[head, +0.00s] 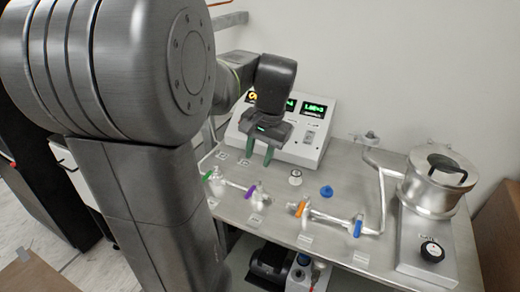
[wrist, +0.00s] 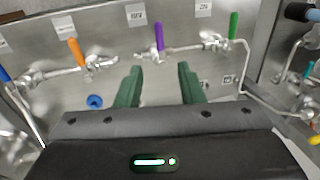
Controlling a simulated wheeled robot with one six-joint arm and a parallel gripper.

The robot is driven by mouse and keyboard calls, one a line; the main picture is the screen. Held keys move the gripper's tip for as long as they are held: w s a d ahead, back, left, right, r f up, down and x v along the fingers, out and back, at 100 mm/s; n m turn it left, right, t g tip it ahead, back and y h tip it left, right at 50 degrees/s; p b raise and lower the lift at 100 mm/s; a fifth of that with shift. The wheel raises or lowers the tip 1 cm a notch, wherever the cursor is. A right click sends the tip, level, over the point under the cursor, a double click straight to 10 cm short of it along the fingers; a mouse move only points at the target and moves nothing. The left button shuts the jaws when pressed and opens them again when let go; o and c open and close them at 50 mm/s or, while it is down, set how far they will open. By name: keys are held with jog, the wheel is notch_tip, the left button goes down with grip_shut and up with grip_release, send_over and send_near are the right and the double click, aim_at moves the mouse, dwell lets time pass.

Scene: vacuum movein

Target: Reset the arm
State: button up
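My gripper (head: 261,157) hangs over the back of the metal bench, in front of the control box. In the wrist view my gripper (wrist: 160,82) shows two green fingers spread apart with nothing between them. The bench panel (wrist: 180,20) with its pipes and coloured valve handles lies beyond the fingertips. My arm reaches in from the left in the head view.
The control box (head: 311,138) has lit displays. Valve handles are green (head: 208,176), purple (head: 252,190), orange (head: 301,207) and blue (head: 358,226). A blue knob (head: 326,191) sits mid-bench. A lidded metal chamber (head: 436,183) stands at right. A pump (head: 272,262) is below.

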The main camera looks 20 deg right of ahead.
aim_at(251, 191)
jog(key=shift+s+d+r, duration=0.1)
jog(key=shift+s+r, duration=0.05)
jog(key=shift+r, duration=0.55)
jog(key=f, duration=0.4)
jog(key=w+a+f, duration=0.1)
jog(key=f, duration=0.4)
jog(key=w+f, duration=0.1)
jog(key=f, duration=0.3)
jog(key=shift+a+f, duration=0.4)
jog(key=shift+d+r+n, duration=0.1)
jog(key=shift+d+n, duration=0.1)
jog(key=shift+n, duration=0.2)
jog(key=shift+a+m, duration=0.1)
jog(key=shift+m, duration=0.2)
